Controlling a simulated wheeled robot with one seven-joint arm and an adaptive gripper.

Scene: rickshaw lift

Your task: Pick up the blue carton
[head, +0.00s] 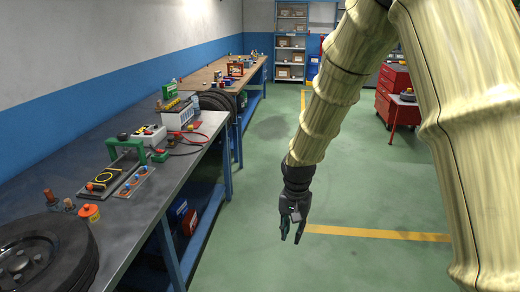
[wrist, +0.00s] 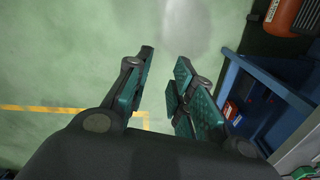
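My gripper (head: 291,234) hangs over the green floor, to the right of the workbench, pointing down. Its two fingers are apart with nothing between them, as the wrist view (wrist: 164,62) shows. In the head view, a red box (head: 189,222) shows dimly under the bench, left of my gripper; shadow and the bench hide much of that shelf.
The grey workbench (head: 130,230) runs along the left wall, carrying a tyre (head: 40,255), a green-handled tool rig (head: 126,150) and a white battery-like box (head: 180,115). A wooden bench (head: 205,75) stands beyond. Red cabinets (head: 392,92) stand at the right. The middle floor is clear.

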